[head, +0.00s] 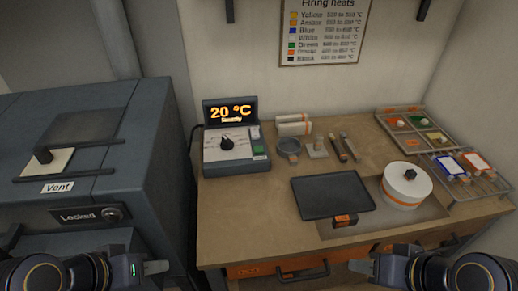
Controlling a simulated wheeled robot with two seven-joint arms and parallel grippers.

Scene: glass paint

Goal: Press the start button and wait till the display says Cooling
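The controller (236,155) stands at the left of the wooden bench, with a dark dial on its pale face. Its display (231,112) reads 20 °C in orange, with a smaller word below that looks like "Ready". My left gripper (157,267) is at the lower left, in front of the kiln and apart from the controller. My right gripper (359,267) is at the lower right, in front of the bench. Both look empty; their finger gaps are not clear.
The kiln (80,150), left, has a vent slider and a lock reading "Locked". The bench (240,210) carries a dark tray (332,194), a white round lidded pot (406,186), small tools and a paint tray (415,130). Bare wood lies before the controller.

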